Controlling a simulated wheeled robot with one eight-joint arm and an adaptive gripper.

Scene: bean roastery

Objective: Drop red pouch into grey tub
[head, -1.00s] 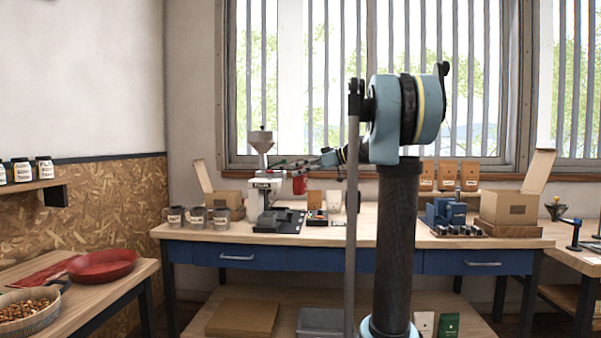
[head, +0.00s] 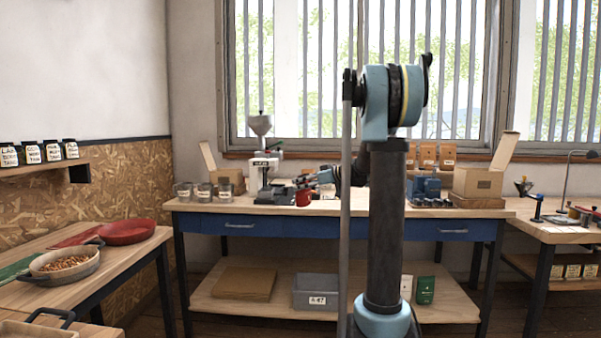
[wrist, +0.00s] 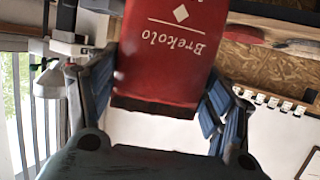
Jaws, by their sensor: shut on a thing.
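In the wrist view the red pouch (wrist: 172,50) fills the top middle, with pale lettering and a diamond, between my two fingers. The grey tub (head: 320,292) stands on the bench's lower shelf, below my gripper and a little to the right, with a white label on its front. I cannot see its inside floor clearly.
The workbench top (head: 270,209) overhangs the lower shelf (head: 262,307). A flat cardboard box (head: 243,282) lies left of the tub, and a green pouch (head: 425,290) stands to the right.

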